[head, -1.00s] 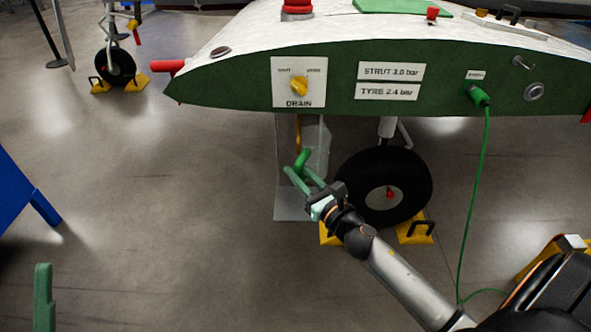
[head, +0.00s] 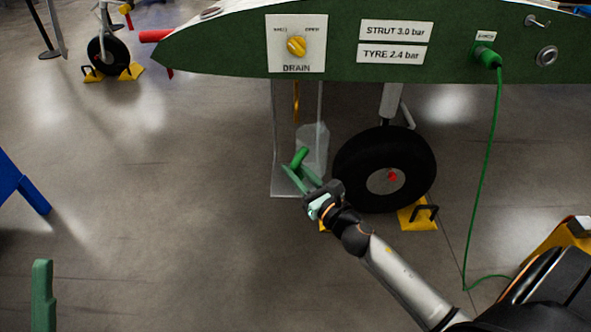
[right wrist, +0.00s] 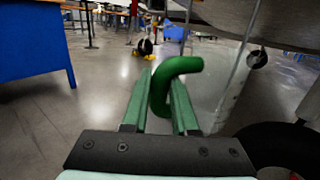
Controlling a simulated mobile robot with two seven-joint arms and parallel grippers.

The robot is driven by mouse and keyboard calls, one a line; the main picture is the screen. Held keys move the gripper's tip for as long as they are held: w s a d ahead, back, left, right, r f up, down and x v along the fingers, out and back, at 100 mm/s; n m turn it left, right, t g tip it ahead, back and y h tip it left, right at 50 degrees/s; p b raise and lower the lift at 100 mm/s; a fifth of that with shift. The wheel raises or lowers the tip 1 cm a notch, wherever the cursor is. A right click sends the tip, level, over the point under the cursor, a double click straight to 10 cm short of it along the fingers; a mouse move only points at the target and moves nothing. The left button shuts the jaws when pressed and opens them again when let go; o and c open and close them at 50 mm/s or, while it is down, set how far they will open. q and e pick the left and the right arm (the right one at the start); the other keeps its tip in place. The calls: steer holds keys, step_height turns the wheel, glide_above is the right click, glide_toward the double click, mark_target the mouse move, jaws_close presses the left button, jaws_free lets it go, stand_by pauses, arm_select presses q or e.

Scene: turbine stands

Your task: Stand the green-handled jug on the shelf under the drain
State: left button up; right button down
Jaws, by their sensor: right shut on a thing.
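The clear jug (head: 315,140) hangs by its green handle (head: 300,157) in my right gripper (head: 300,175). The handle also shows between the two green fingers in the right wrist view (right wrist: 160,88). The jug looks upright, in front of the grey shelf (head: 284,186) below the yellow drain pipe (head: 296,100). I cannot tell whether its base touches the shelf; the gripper and handle partly hide it. The yellow drain knob (head: 297,46) is on the green panel above. A green finger of my left gripper (head: 43,292) shows at the lower left; its opening is not visible.
The black wheel (head: 384,150) stands close right of the jug, with a yellow chock (head: 418,216) at its foot. A green cable (head: 485,180) hangs further right. A blue stand (head: 20,188) is at the left. The floor between is clear.

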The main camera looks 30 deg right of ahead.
steer(key=shift+f+b, duration=0.3)
steer(key=shift+b, duration=0.05)
steer(key=shift+c, duration=2.3)
jaws_free()
steer(key=s+b, duration=0.1)
steer(key=s, duration=0.6)
steer(key=shift+d+f, duration=0.25)
